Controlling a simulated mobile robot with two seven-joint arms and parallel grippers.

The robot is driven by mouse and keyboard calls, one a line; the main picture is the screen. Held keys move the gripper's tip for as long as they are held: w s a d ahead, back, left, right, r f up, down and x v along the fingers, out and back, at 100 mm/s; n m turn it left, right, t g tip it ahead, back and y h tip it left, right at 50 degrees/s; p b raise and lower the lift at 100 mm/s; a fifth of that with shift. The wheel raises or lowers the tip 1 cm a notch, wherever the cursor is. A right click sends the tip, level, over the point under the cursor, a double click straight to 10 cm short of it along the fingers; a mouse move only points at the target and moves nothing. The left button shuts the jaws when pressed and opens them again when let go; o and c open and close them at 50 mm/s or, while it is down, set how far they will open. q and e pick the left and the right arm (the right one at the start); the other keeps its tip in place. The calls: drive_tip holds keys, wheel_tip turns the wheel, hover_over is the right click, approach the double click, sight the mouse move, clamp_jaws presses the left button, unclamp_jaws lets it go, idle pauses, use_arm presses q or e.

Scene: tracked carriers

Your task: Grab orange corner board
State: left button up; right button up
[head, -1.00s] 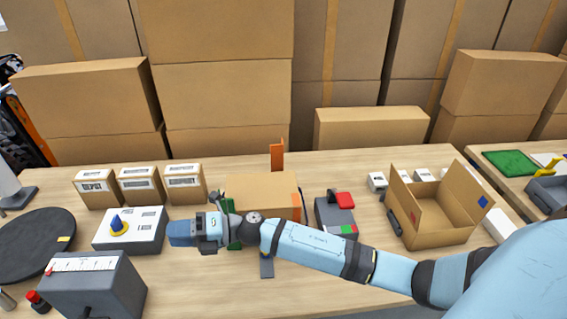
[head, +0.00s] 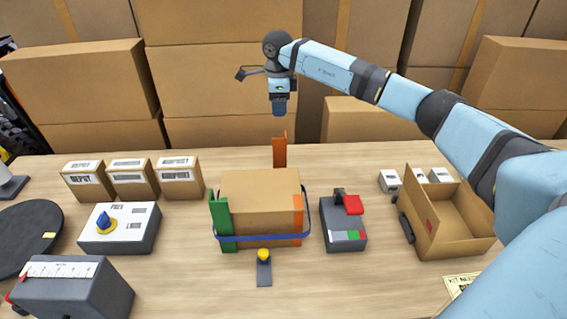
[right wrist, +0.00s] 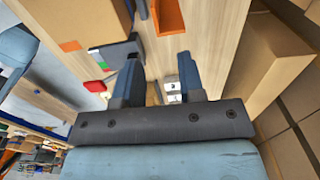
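An upright orange corner board (head: 279,152) stands behind the brown box (head: 260,190) on the table. Another orange corner board (head: 298,219) is at the box's front right corner. A green corner board (head: 220,222) is at its front left, and a blue strap (head: 258,238) runs around the box. My right gripper (head: 279,108) is raised above and behind the box, over the rear orange board, pointing down. In the right wrist view its fingers (right wrist: 157,68) are apart with nothing between them; an orange board (right wrist: 167,17) lies beyond them. My left gripper is out of view.
A grey device with a red part (head: 344,225) stands right of the box, and an open carton (head: 445,222) farther right. Small labelled cartons (head: 130,179) and a white-topped device (head: 120,228) are at left. A yellow knob (head: 264,255) is in front. Stacked cartons line the back.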

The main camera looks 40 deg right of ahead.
hover_over(277, 144)
wheel_tip(277, 144, down, 8)
drive_tip(key=shift+w+d+f+p, duration=0.15)
drive_tip(key=shift+d+f+p, duration=0.2)
drive_tip(key=shift+p, duration=0.35)
drive_tip(key=f, duration=0.2)
drive_tip(key=f+p, duration=0.1)
drive_tip(key=shift+a+f, duration=0.25)
drive_tip(key=shift+f, duration=0.5)
clamp_jaws()
